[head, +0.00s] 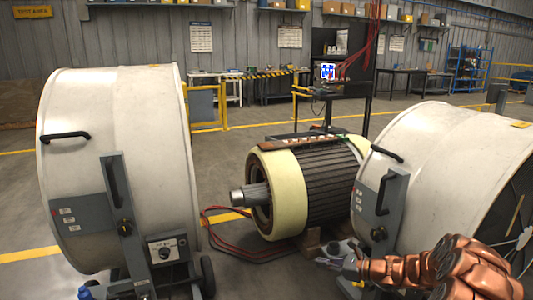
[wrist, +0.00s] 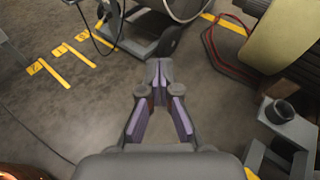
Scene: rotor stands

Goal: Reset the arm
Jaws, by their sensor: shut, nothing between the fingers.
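My gripper (wrist: 158,72) shows in the middle of the wrist view, pointing away over the grey floor. Its purple-padded fingers meet at the tips, with nothing between them. In the head view my copper-coloured arm comes in from the lower right, and my gripper (head: 328,262) is at its left end, low in front of the rotor (head: 325,185). The rotor is a dark ribbed cylinder with pale yellow end rings and a grey shaft, lying between two large white drum-shaped housings. My gripper looks apart from all of these.
The left white drum (head: 115,120) stands on a wheeled grey frame. The right white drum (head: 455,150) stands close behind my arm. Red cables (head: 225,222) lie on the floor by the rotor. A yellow barrier (head: 207,110) and workbenches stand farther back. Open floor shows at front centre.

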